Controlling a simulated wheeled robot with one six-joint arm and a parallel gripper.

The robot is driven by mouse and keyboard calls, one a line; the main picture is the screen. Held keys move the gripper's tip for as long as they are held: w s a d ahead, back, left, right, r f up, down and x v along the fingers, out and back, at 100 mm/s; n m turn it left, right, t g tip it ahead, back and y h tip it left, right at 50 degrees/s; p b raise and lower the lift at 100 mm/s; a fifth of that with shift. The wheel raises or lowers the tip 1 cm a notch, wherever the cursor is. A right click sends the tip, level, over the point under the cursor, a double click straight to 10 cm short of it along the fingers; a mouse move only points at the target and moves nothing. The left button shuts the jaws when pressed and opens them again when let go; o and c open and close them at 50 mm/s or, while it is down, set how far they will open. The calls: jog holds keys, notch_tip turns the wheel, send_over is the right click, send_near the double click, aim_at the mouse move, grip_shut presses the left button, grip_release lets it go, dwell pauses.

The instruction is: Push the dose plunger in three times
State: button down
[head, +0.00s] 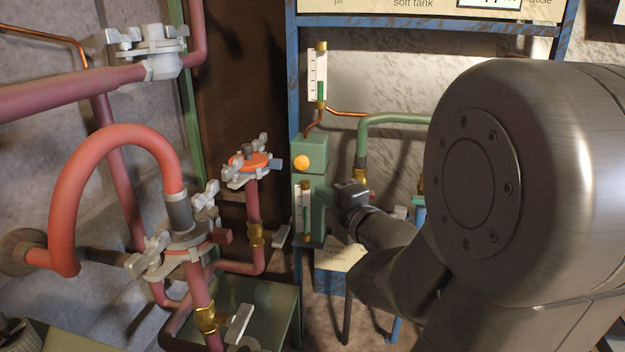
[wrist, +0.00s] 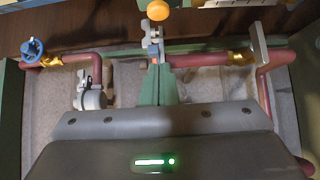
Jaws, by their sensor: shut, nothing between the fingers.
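An orange round knob (head: 301,162), which looks like the dose plunger's head, is on the front of a green box (head: 312,150) in the head view. The knob also shows at the top of the wrist view (wrist: 157,10). My gripper (head: 342,197) is shut and empty, to the right of and lower than the knob, close by the green box. I cannot tell whether it touches the box. The dark gripper body with a green light fills the bottom of the wrist view. The knob's shaft is not clear, so I cannot tell how far in it is.
White-scaled gauges stand above (head: 318,76) and below (head: 303,208) the knob. Red pipes and a clamped valve (head: 248,168) crowd the left. A blue frame (head: 298,60) runs up behind the box. A green pipe (head: 395,119) curves at right. My arm hides much of the right side.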

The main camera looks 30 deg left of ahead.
aim_at(304, 164)
jog(key=shift+w+d+b+x, duration=0.2)
jog(key=shift+w+x, duration=0.25)
jog(key=shift+x, duration=1.6)
jog(key=shift+w+d+b+x, duration=0.15)
jog(key=shift+w+d+x, duration=0.2)
jog(key=shift+x, duration=1.7)
jog(key=shift+w+d+b+x, duration=0.15)
jog(key=shift+w+x, duration=0.35)
jog(key=shift+x, duration=1.55)
jog(key=shift+w+a, duration=0.1)
jog(key=shift+w+a+f+b, duration=0.1)
jog(key=shift+w+b, duration=0.2)
jog(key=shift+w, duration=0.1)
jog(key=shift+w+a+f+b, duration=0.1)
jog(key=shift+w+b, duration=0.15)
jog(key=shift+w, duration=0.15)
jog(key=shift+w+r, duration=0.1)
jog(key=shift+r, duration=0.05)
